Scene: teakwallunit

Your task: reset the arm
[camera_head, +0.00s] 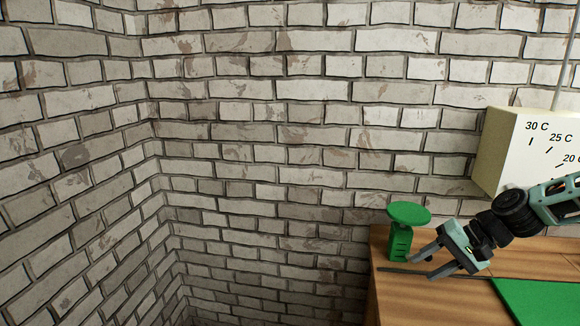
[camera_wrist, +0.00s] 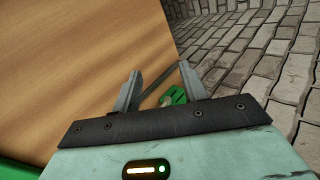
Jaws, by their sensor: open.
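My gripper (camera_head: 419,265) is at the lower right in the head view, above the left end of a wooden surface. It is open, and nothing shows between its fingers. In the wrist view my gripper (camera_wrist: 160,88) points toward the edge of the wood, with its two fingers apart. My arm reaches in from the right edge of the head view.
A green scale-like object (camera_head: 401,247) stands on the wooden top (camera_head: 400,300), close to my fingertips; part of it shows in the wrist view (camera_wrist: 174,96). A dark thin rod (camera_head: 400,271) lies there. A green mat (camera_head: 545,302) and a white temperature box (camera_head: 535,140) are right. Brick walls (camera_head: 270,130) surround.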

